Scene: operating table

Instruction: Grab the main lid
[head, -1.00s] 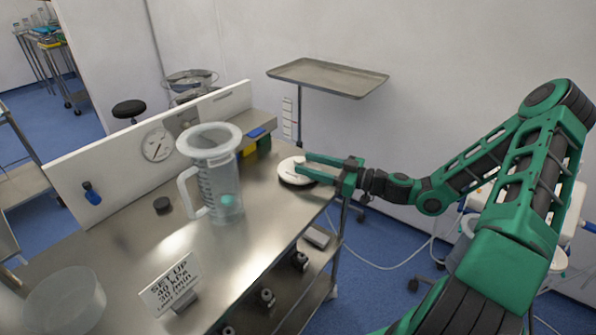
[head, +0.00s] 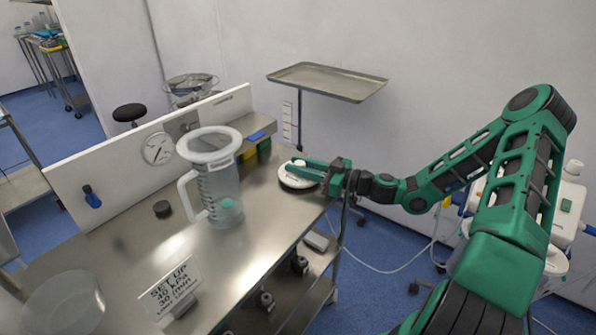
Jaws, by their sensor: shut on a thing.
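The main lid is a round white disc (head: 294,181) with a darker underside rim. It lies at the right end of the steel table, in the head view. My green gripper (head: 305,170) reaches in from the right, its fingers over the lid. The fingers are close together, shut on a raised part at the lid's top that they largely hide. The lid appears to sit on or just above the table; I cannot tell which.
A clear graduated jug (head: 215,180) with a white rim stands left of the lid. A set-up sign (head: 170,287), a small black cap (head: 162,208) and a translucent round container (head: 65,303) are on the steel table (head: 130,240). A gauge panel (head: 120,165) runs along the back.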

